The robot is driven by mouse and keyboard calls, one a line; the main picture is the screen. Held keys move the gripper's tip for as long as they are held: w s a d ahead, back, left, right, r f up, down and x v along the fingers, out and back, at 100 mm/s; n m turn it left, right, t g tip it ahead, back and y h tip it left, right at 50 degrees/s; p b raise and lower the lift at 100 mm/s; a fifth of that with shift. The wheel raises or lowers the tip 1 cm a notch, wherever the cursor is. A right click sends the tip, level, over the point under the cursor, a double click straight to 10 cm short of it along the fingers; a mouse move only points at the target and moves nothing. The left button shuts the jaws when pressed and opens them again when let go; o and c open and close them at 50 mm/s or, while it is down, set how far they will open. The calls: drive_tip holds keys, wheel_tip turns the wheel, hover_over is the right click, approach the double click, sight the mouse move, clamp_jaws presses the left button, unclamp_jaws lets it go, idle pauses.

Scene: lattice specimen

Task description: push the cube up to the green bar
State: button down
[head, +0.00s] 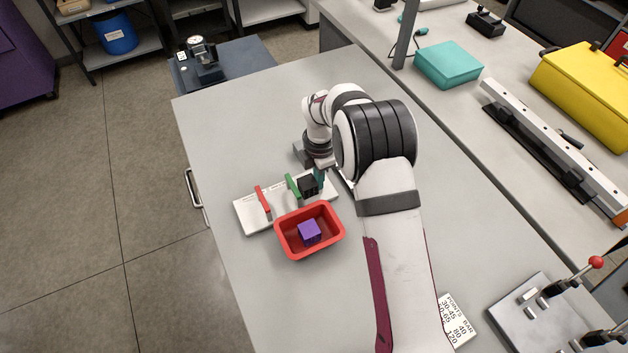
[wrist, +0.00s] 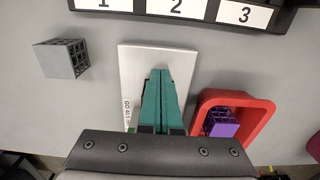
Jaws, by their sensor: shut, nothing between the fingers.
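A black lattice cube (head: 308,186) sits on the white board (head: 245,216), immediately right of the green bar (head: 292,184) in the head view. Whether cube and bar touch or leave a thin gap I cannot tell. A red bar (head: 262,201) stands further left on the board. My gripper (head: 319,178) has its teal fingers shut and empty, low at the cube's right side; contact is unclear.
A red tray (head: 283,241) holding a purple lattice cube (head: 309,232) stands just in front of the board. A grey lattice cube (wrist: 62,58) lies on the table beyond the board. A black rack numbered 1 to 3 (wrist: 175,8) is nearby. The table's left side is clear.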

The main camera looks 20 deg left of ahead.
sight(314, 179)
drive_tip(key=shift+s+a, duration=0.9)
idle(1.1)
drive_tip(key=shift+w+d, duration=0.45)
drive_tip(key=shift+r, duration=3.5)
drive_tip(key=shift+r, duration=0.1)
wheel_tip(314, 179, up, 16)
drive_tip(key=shift+f, duration=0.2)
